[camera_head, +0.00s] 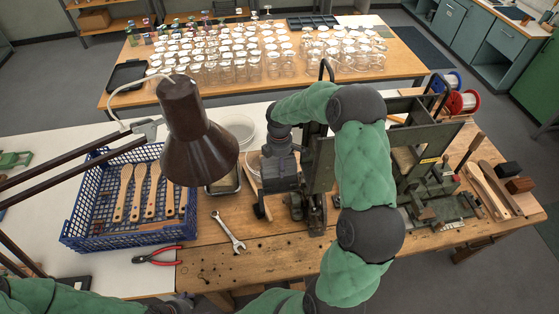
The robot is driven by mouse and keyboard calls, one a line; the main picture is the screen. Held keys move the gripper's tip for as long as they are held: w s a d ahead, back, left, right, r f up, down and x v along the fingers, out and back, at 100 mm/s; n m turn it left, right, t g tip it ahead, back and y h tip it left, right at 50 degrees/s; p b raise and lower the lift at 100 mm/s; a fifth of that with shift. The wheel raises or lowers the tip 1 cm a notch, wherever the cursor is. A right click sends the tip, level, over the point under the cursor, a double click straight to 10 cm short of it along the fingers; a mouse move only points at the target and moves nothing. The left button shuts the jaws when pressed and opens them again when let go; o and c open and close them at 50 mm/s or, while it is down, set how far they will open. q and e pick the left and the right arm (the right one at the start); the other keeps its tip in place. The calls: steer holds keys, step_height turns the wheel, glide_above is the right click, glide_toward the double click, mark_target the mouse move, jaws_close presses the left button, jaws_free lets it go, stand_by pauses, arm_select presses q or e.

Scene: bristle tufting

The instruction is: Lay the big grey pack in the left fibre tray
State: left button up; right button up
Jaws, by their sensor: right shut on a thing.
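My right gripper (274,156) is over the workbench, left of the dark press, with its arm arching in from the front. It is shut on a dark grey block, which seems to be the big grey pack (281,174); the fingers and block are hard to tell apart. A shallow metal-rimmed tray (226,188), seemingly the left fibre tray, lies just left of the block, partly hidden behind the lamp shade. The block appears beside the tray, not inside it. My left arm shows at the bottom left, but its gripper is out of view.
A brown desk lamp (200,140) hangs close to the tray. A blue crate (95,235) with wooden handles is at left. A wrench (229,231) and red pliers (158,256) lie in front. A dark press (322,165) stands right of the gripper.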

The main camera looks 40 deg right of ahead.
steer(key=shift+d+f+b, duration=0.1)
steer(key=shift+f+b, duration=1.3)
steer(key=shift+f, duration=1.1)
steer(key=shift+f, duration=0.35)
steer(key=o, duration=1.1)
steer(key=shift+r+p, duration=2.05)
steer(key=shift+r, duration=1.45)
steer(key=shift+f, duration=0.1)
